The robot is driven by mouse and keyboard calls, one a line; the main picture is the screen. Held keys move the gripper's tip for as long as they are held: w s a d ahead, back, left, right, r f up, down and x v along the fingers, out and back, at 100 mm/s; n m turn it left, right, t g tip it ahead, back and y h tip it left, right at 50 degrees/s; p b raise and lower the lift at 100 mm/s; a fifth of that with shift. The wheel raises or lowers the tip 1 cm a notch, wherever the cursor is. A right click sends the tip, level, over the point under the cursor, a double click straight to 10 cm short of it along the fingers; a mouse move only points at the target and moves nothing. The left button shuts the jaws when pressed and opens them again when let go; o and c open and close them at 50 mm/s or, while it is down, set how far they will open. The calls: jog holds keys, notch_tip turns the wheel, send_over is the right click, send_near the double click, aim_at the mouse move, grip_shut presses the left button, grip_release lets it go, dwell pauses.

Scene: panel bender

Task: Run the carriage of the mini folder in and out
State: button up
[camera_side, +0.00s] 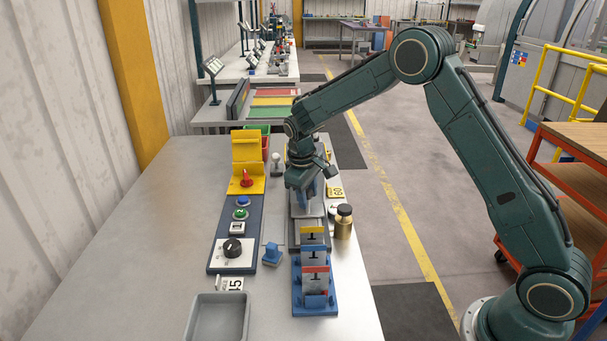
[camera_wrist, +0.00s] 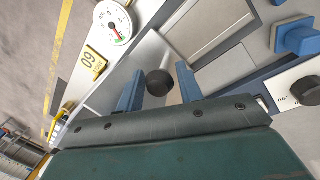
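The mini folder (camera_side: 309,232) lies on the bench below my gripper in the side view, mostly covered by it. Its grey plates (camera_wrist: 215,30) fill the upper middle of the wrist view. A round black knob (camera_wrist: 160,83) sits between my gripper's two blue fingers (camera_wrist: 160,85) in the wrist view. The fingers stand apart, one on each side of the knob, with narrow gaps; firm contact does not show. In the side view my gripper (camera_side: 306,193) points down over the folder, and the knob is hidden there.
A brass weight (camera_side: 344,222) stands right of the folder, and a blue rack with upright plates (camera_side: 315,290) stands in front. A control panel with a black dial (camera_side: 233,248) is to the left. A dial gauge (camera_wrist: 113,23) and yellow 60 tag (camera_wrist: 90,60) are close by.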

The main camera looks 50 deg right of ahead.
notch_tip(320, 180, up, 13)
jog(key=a, duration=0.2)
jog(key=shift+s+a+r, duration=0.15)
jog(key=shift+s+a, duration=0.1)
jog(key=shift+a, duration=0.05)
jog(key=shift+c, duration=0.3)
jog(key=c, duration=0.7)
jog(key=shift+s+a+f+n, duration=0.2)
jog(key=shift+f+n, duration=0.15)
jog(key=shift+n, duration=0.25)
jog(key=shift+s+a+f+n, duration=0.15)
jog(key=shift+f+n, duration=0.2)
jog(key=shift+n, duration=0.25)
grip_shut()
jog(key=s+f+n+t+h, duration=0.2)
jog(key=s+n+t, duration=0.1)
jog(key=n, duration=0.8)
jog(key=s+a+f+n+t+h, duration=0.1)
jog(key=s+n, duration=0.4)
jog(key=n, duration=0.6)
notch_tip(320, 180, down, 2)
jog(key=shift+s+f+t+h, duration=0.1)
jog(key=shift+s+t+h, duration=0.1)
jog(key=shift+t+h, duration=0.6)
